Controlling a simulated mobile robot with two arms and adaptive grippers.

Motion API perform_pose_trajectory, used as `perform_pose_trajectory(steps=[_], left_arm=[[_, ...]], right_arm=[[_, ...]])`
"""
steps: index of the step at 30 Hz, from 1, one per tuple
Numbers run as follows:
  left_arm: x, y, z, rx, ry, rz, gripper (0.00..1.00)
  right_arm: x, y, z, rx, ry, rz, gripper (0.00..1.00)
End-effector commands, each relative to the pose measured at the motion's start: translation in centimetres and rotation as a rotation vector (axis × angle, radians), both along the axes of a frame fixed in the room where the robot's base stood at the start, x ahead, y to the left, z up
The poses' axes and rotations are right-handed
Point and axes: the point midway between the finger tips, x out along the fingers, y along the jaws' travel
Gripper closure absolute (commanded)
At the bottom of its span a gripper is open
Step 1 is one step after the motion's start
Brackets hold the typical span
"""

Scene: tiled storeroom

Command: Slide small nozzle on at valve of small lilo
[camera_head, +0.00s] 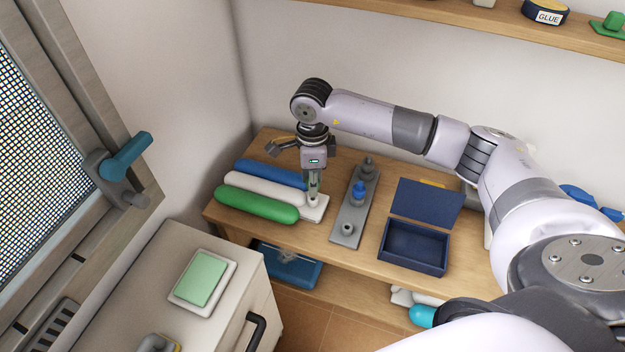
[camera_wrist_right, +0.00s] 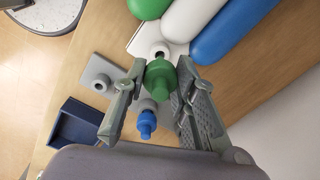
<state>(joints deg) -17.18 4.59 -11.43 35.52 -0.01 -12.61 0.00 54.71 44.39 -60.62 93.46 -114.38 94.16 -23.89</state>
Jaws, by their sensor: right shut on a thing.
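The small lilo lies on the wooden table as three side-by-side tubes, blue, white (camera_head: 262,189) and green. Its pale valve block (camera_head: 317,213) is at the tubes' right end; the round valve (camera_wrist_right: 160,50) shows in the wrist view. My right gripper (camera_head: 313,190) points down over that end. In the wrist view its fingers (camera_wrist_right: 155,92) are shut on a green nozzle (camera_wrist_right: 160,82), just beside the valve; I cannot tell whether they touch. The grey rack (camera_head: 345,237) stands right of the lilo, with a blue nozzle (camera_head: 360,189) on its middle post and its front post bare. My left gripper is not in view.
An open dark blue box (camera_head: 415,248) stands right of the rack. A white cabinet (camera_head: 226,318) with a green pad (camera_head: 201,278) is at the front left. A blue tray (camera_head: 290,270) sits below the tabletop. A wall shelf (camera_head: 480,18) runs along the back.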

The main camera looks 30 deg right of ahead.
Motion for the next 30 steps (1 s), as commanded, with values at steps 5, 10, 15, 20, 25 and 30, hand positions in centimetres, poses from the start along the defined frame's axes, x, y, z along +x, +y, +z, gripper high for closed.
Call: perform_pose_trajectory(steps=[5,10,15,20,25,30], left_arm=[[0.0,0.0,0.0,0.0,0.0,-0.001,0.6],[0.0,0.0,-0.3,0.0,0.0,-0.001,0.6],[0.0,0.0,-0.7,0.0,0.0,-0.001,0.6],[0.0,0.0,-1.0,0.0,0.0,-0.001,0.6],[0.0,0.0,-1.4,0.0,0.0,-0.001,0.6],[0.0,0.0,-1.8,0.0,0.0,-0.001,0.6]], right_arm=[[0.0,0.0,0.0,0.0,-0.001,0.0,1.0],[0.0,0.0,-0.2,0.0,-0.001,0.0,1.0],[0.0,0.0,-0.7,0.0,-0.001,0.0,1.0],[0.0,0.0,-1.1,0.0,-0.001,0.0,1.0],[0.0,0.0,-1.5,0.0,-0.001,0.0,1.0],[0.0,0.0,-1.9,0.0,-0.001,0.0,1.0]])
